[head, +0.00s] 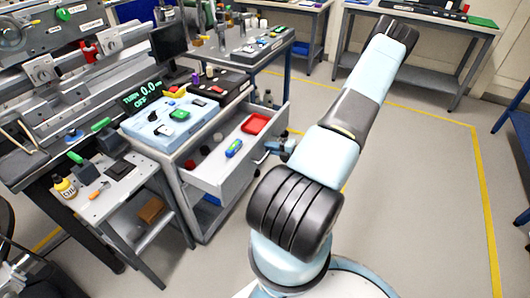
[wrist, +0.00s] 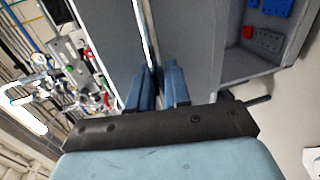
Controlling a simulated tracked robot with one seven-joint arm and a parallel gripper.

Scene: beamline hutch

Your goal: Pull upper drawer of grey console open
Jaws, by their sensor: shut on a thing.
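The grey console (head: 185,190) stands left of centre in the head view, and its upper drawer (head: 215,172) is pulled out, showing its inside. A red tray (head: 255,124) and a blue-and-green item (head: 233,148) lie in the drawer. My gripper (head: 281,147) is at the drawer's front, on its right side in the picture. In the wrist view its blue fingers (wrist: 160,78) are closed together against the grey drawer front (wrist: 185,40), shut on the drawer handle, which the fingers mostly hide. Red and blue items also show at upper right there.
A small side table (head: 110,190) with a yellow bottle (head: 65,187) stands at left. Open floor (head: 415,190) lies to the right, with a yellow line.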

